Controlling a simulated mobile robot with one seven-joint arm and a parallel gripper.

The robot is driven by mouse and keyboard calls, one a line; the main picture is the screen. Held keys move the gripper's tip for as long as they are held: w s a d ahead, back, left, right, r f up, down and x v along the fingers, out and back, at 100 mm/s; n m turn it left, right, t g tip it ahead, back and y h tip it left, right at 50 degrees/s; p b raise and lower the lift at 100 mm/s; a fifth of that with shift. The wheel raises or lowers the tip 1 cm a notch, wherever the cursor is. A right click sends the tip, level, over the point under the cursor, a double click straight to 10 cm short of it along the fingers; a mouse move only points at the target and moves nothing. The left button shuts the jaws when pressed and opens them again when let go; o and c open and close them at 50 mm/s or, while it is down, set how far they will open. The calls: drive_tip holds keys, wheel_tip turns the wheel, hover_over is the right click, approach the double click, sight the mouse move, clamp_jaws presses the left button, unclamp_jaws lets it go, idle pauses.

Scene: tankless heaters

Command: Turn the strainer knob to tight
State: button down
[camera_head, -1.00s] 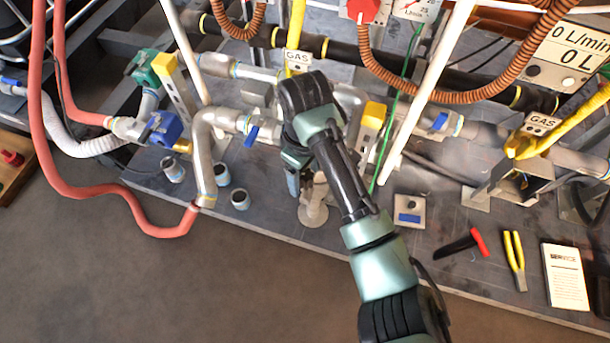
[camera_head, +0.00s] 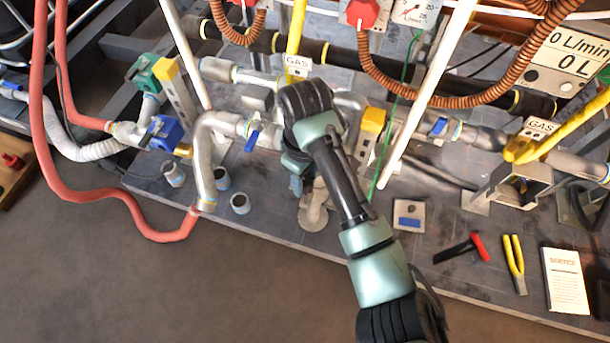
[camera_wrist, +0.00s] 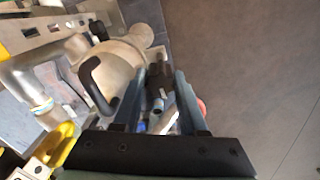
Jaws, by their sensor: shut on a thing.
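The strainer (camera_wrist: 122,58) shows in the wrist view as a rounded metal body. A black, curved knob (camera_wrist: 92,80) stands on its near side.
A silver bent pipe (camera_head: 204,155) and a blue valve handle (camera_head: 252,141) stand left of my arm. Small grey cups (camera_head: 240,204) sit near the platform edge. Red-handled pliers (camera_head: 480,246), yellow-handled pliers (camera_head: 514,262) and a booklet (camera_head: 566,280) lie right. The front floor is clear.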

drive_tip(key=shift+r+p, duration=0.2)
drive_tip(key=shift+p, duration=0.25)
drive_tip(key=m+p, duration=0.1)
drive_tip(key=p, duration=0.1)
drive_tip(key=shift+s+a+r+p, duration=0.1)
drive_tip(key=shift+r+p, duration=0.05)
drive_tip(key=shift+p, duration=0.15)
drive_tip(key=m+p, duration=0.1)
drive_tip(key=p, duration=0.2)
drive_tip(key=shift+m, duration=0.3)
drive_tip(key=shift+m+p, duration=0.9)
drive_tip(key=shift+p, duration=0.35)
drive_tip(key=m+p, duration=0.3)
drive_tip(key=shift+m, duration=0.3)
drive_tip(key=m+p, duration=0.2)
drive_tip(key=m, duration=0.3)
drive_tip(key=shift+f+p, duration=0.25)
drive_tip(key=shift+p, duration=0.15)
drive_tip(key=m, duration=0.3)
drive_tip(key=m+p, duration=0.1)
drive_tip(key=m, duration=0.1)
drive_tip(key=shift+d+m, duration=0.2)
drive_tip(key=shift+m, duration=0.2)
drive_tip(key=shift+w, duration=0.2)
